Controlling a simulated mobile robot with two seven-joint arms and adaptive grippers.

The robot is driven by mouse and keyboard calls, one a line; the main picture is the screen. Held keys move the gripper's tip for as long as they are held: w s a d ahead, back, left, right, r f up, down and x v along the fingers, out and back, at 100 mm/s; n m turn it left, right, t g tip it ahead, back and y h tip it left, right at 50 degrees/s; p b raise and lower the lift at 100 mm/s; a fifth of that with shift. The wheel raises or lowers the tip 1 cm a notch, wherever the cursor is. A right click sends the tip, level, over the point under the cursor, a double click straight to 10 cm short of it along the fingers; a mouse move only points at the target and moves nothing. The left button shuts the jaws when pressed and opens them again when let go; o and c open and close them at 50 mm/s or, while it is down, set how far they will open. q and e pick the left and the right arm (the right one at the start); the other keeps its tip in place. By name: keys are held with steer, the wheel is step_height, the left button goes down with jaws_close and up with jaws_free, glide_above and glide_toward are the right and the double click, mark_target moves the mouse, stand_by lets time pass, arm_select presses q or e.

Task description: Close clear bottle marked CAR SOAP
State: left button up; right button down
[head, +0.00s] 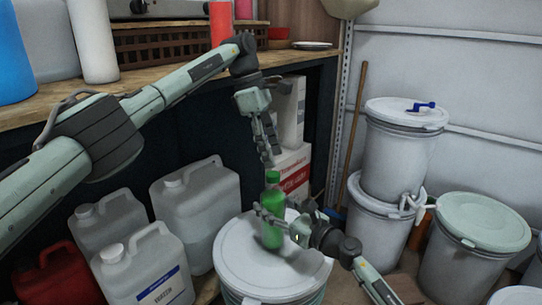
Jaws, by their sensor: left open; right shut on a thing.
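A green bottle (272,205) stands upright over the white lid of the front drum (262,268). Its top is green, and I cannot read any CAR SOAP mark on it. I cannot tell whether its base touches the lid. My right gripper (273,222) comes in from the lower right and is shut around the bottle's body, hiding part of it. My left gripper (267,158) points down just above the bottle's top, open. Whether it touches the top is hard to tell.
White jugs (200,205) stand left of the drum, with a red can (60,275) beyond. Stacked white drums (400,150) and a green-lidded drum (482,225) stand at right. A wooden shelf (160,98) edges the back left. White boxes (292,165) sit behind the bottle.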

arm_select(q)
steer(key=shift+o, duration=0.6)
steer(key=o, duration=0.4)
steer(key=shift+o, duration=0.2)
steer(key=v, duration=0.7)
steer(key=shift+r, duration=0.2)
steer(key=shift+a, duration=0.1)
arm_select(e)
steer(key=shift+c, duration=2.4)
jaws_free()
